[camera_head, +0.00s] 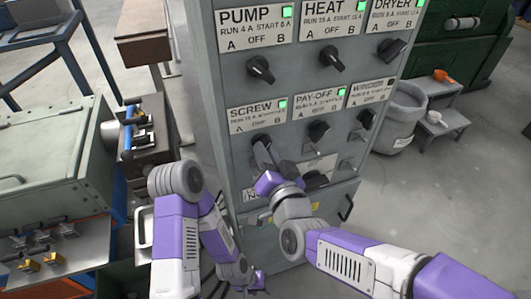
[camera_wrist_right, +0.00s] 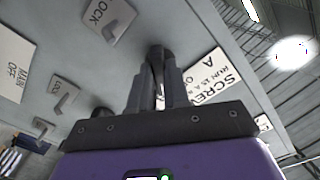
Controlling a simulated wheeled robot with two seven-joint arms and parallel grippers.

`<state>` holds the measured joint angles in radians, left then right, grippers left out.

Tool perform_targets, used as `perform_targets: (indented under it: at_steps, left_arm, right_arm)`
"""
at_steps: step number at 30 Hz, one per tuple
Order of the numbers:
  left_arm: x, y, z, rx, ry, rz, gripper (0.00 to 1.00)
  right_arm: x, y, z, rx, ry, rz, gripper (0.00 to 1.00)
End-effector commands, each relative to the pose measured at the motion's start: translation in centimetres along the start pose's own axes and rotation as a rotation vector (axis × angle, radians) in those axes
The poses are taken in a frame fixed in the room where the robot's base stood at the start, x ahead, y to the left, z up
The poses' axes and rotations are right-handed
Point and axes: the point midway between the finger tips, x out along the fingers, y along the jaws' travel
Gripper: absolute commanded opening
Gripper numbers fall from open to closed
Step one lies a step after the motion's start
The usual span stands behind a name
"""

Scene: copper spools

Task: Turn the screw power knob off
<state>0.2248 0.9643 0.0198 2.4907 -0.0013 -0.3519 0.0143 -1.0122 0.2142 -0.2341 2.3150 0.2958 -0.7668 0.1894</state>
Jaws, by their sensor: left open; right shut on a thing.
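The screw power knob (camera_head: 262,140) is a dark rotary knob below the SCREW label (camera_head: 257,115) on the grey control panel. A green lamp (camera_head: 282,103) at that label is lit. My right gripper (camera_head: 263,155) is shut on this knob, coming from below. In the right wrist view the two fingers (camera_wrist_right: 155,82) close around the dark knob (camera_wrist_right: 156,52), beside the SCREW label (camera_wrist_right: 213,75). The fingers partly hide the knob, so I cannot tell its exact angle. My left gripper (camera_head: 258,281) is low in front of the cabinet, open and away from the knobs.
Neighbouring knobs are close: PUMP (camera_head: 261,69) above, PAY-OFF (camera_head: 319,131) to the right, with HEAT (camera_head: 332,58), DRYER (camera_head: 391,49) and WINDER (camera_head: 367,119) farther off. Lock plates (camera_wrist_right: 108,17) sit below. A grey bin (camera_head: 401,117) stands right of the cabinet; a metal machine (camera_head: 50,150) stands left.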

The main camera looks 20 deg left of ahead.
Motion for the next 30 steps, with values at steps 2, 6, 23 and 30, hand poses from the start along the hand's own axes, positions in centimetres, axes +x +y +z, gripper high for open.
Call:
perform_targets:
  at_steps: [2,6,23,30]
  left_arm:
    - [-0.02,0.01,0.0,0.0,0.0,0.0,0.43]
    - [-0.09,0.03,0.0,0.0,0.0,0.0,0.43]
    - [-0.47,0.18,0.02,0.0,0.0,0.0,0.43]
    - [-0.53,0.2,0.02,0.0,0.0,0.0,0.43]
  right_arm:
    - [0.0,0.08,-0.03,-0.062,0.0,0.001,0.0]
    - [0.0,0.08,-0.04,-0.183,0.0,0.001,0.0]
    - [0.01,0.1,-0.07,-0.55,0.001,0.001,0.0]
    - [0.0,0.09,-0.06,-0.602,0.001,0.0,0.0]
